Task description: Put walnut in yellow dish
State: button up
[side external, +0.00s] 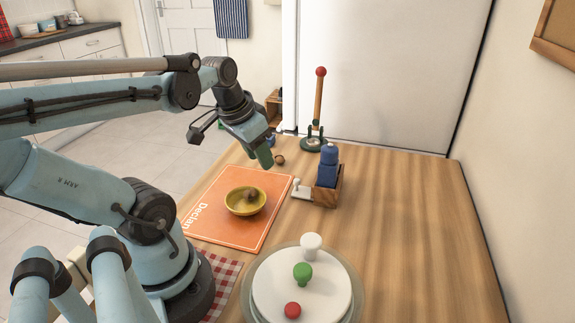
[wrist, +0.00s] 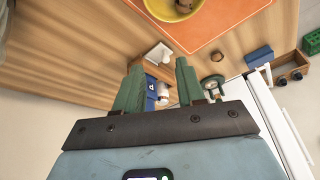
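The yellow dish (side external: 233,206) stands on an orange mat. A brown, walnut-like lump (side external: 252,194) lies inside it. The dish also shows at the top edge of the wrist view (wrist: 158,9), partly cut off. A second small brown round thing (side external: 280,160) sits on the table close to my gripper, too small to identify surely. My gripper (wrist: 158,64) has green fingers spread apart with nothing between them. In the side view it (side external: 264,157) hangs over the table beyond the mat, apart from the dish.
A red-topped rod on a green base (side external: 314,144) stands behind. A round white board (side external: 270,297) with several coloured knobs is in front. The table's right side is clear.

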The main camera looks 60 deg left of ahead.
jog(key=w+d+m+t, duration=0.1)
jog(key=w+d, duration=0.1)
jog(key=d, duration=0.4)
jog(key=w+d+m+t+h, duration=0.1)
jog(key=w+d+t, duration=0.1)
jog(key=d, duration=0.4)
jog(key=shift+w+f, duration=0.15)
jog(key=shift+w, duration=0.6)
jog(key=shift+o, duration=0.3)
